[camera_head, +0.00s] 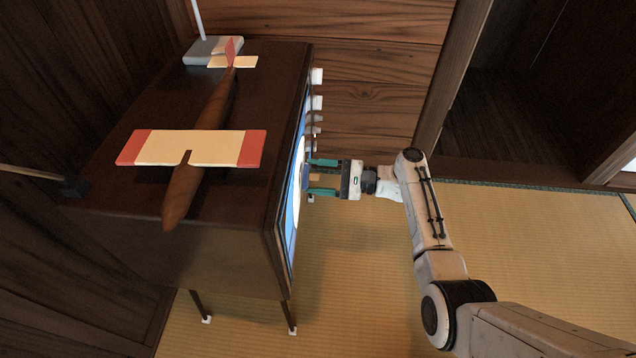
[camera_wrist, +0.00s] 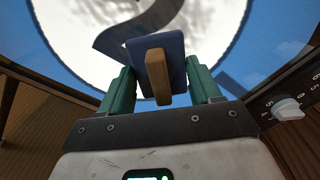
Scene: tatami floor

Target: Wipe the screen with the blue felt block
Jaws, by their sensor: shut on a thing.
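The screen (camera_head: 293,205) is on the right-facing side of a dark wooden television cabinet and is seen edge-on in the head view. In the wrist view the screen (camera_wrist: 225,38) fills the top, with a white disc, a dark figure and blue around it. The blue felt block (camera_wrist: 174,48) has a wooden handle and sits between the green fingers of my gripper (camera_wrist: 160,76). My gripper (camera_head: 312,177) is shut on the block, right at the screen in the head view. Whether the felt touches the glass cannot be told.
A brown toy plane (camera_head: 200,148) with cream and red wings lies on the cabinet top (camera_head: 120,205). A grey box with a rod (camera_head: 207,50) stands behind it. White knobs (camera_head: 317,76) stick out beside the screen. The tatami (camera_head: 370,280) in front is clear.

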